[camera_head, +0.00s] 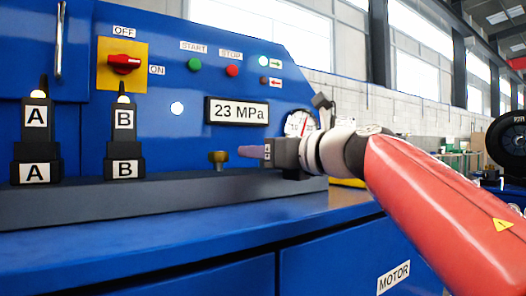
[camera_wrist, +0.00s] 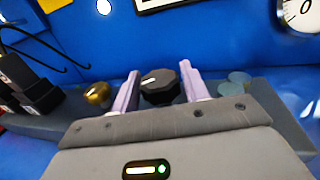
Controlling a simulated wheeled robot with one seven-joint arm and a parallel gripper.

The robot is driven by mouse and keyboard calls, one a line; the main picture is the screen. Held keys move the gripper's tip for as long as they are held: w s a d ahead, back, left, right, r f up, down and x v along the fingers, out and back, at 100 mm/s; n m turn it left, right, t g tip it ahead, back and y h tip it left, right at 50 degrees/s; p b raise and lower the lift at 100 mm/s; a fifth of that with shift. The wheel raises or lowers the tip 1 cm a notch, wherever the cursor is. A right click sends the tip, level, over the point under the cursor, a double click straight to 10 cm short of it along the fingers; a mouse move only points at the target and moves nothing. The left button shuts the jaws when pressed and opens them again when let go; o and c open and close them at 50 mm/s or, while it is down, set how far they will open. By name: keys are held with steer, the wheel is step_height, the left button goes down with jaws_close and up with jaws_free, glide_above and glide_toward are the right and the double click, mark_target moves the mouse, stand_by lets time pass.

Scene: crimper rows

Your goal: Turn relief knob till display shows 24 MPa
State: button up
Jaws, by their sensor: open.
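The display (camera_head: 238,111) on the blue panel reads 23 MPa. In the wrist view a black knob (camera_wrist: 159,88) with a white mark line stands between the two lilac fingers of my gripper (camera_wrist: 158,84). The fingers are apart, one on each side of the knob; whether either touches it I cannot tell. In the head view my gripper (camera_head: 252,152) is at the ledge below the display and hides the black knob. A brass knob (camera_head: 218,157) is just left of my gripper; it also shows in the wrist view (camera_wrist: 97,94). No label names the relief knob.
Black lever blocks A (camera_head: 36,135) and B (camera_head: 124,135) stand on the grey ledge (camera_head: 180,193) at left. A round gauge (camera_head: 298,123) is right of the display. A red switch (camera_head: 124,63) and START and STOP buttons are above.

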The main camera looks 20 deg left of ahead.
steer(key=c, duration=0.7)
steer(key=shift+r+m+t+h+p, duration=0.2)
steer(key=shift+m+t+h+p, duration=0.35)
steer(key=shift+t+p, duration=0.25)
steer(key=shift+f+m+t+h+p, duration=0.15)
steer(key=shift+m+t+h+p, duration=0.1)
steer(key=shift+m+t+p, duration=0.1)
steer(key=o, duration=0.7)
steer(key=shift+d, duration=0.1)
steer(key=b+v, duration=0.1)
steer(key=v, duration=0.6)
steer(key=shift+s+d, duration=0.25)
steer(key=shift+s, duration=0.05)
